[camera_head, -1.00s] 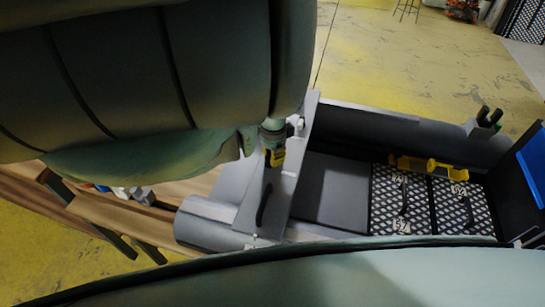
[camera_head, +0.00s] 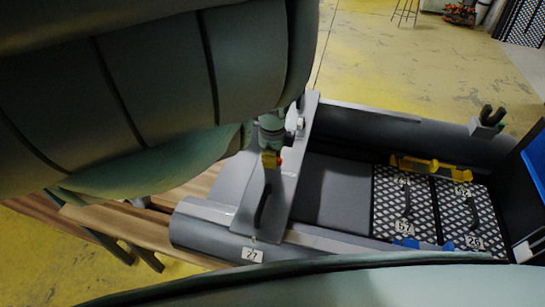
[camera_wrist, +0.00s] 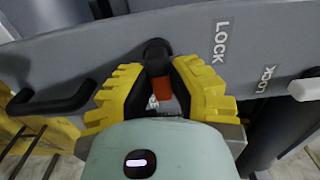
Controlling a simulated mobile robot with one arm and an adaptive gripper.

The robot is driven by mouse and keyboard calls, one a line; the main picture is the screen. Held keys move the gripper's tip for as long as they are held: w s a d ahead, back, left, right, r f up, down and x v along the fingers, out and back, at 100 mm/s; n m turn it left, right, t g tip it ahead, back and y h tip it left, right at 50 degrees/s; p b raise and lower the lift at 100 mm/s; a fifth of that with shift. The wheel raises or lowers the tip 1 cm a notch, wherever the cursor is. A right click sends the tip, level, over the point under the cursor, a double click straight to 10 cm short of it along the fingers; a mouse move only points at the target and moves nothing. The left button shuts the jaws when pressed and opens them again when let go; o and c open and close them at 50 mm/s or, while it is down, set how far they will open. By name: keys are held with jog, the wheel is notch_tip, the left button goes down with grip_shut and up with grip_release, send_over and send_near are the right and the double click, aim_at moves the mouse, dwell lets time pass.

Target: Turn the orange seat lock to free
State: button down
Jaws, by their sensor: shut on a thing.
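The orange seat lock (camera_wrist: 162,88) is a small orange tab with a black rounded top, standing on the grey seat board (camera_wrist: 260,30). In the wrist view it sits between the yellow-and-black fingers of my gripper (camera_wrist: 160,80), which are shut on it. The word LOCK is printed twice on the board to the right. In the head view my gripper (camera_head: 270,160) is over the grey seat board (camera_head: 284,190), and a bit of the orange lock (camera_head: 280,161) shows beside it. The lock's base is hidden by the fingers.
A black handle (camera_head: 262,207) is on the board near the gripper. A white knob (camera_wrist: 304,89) is at the board's right edge in the wrist view. The boat's grey tubes (camera_head: 380,125) flank the floor, with mesh panels (camera_head: 440,185) and a yellow bracket (camera_head: 428,165) to the right.

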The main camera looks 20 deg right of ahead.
dwell(0.3)
jog(key=c, duration=0.9)
grip_release()
jog(key=shift+r, duration=0.1)
notch_tip(320, 180, up, 4)
jog(key=shift+w+r, duration=0.15)
jog(key=shift+r, duration=1.45)
